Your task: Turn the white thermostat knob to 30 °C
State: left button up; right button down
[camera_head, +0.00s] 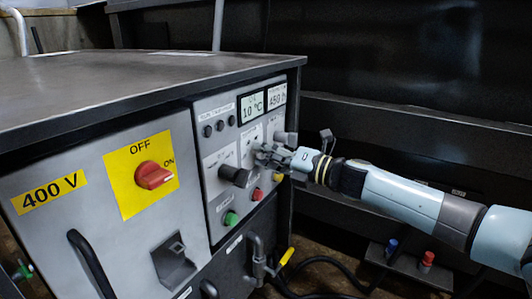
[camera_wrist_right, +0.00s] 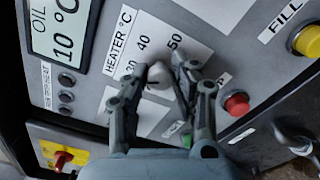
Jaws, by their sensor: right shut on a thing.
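The white thermostat knob (camera_wrist_right: 158,80) sits on the panel under a "HEATER °C" label (camera_wrist_right: 121,40) in the right wrist view. The numbers 40 and 50 show on its scale; another number is partly covered by a finger. My right gripper (camera_wrist_right: 160,76) is shut on the knob, one finger on each side. In the head view my right gripper (camera_head: 273,156) is at the panel and mostly hides the knob. The knob's pointer cannot be made out. The oil display (camera_head: 252,106) reads 10 °C. My left gripper is not in view.
A black knob (camera_head: 234,175) is left of my gripper, and a grey one (camera_head: 286,138) is close behind it. Red (camera_head: 257,194), green (camera_head: 230,218) and yellow (camera_head: 277,177) buttons lie below. A red OFF/ON switch (camera_head: 153,175) is further left. Dark walls stand behind.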

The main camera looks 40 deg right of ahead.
jog(key=c, duration=1.1)
grip_release()
jog(key=shift+d, duration=0.1)
jog(key=v, duration=1.2)
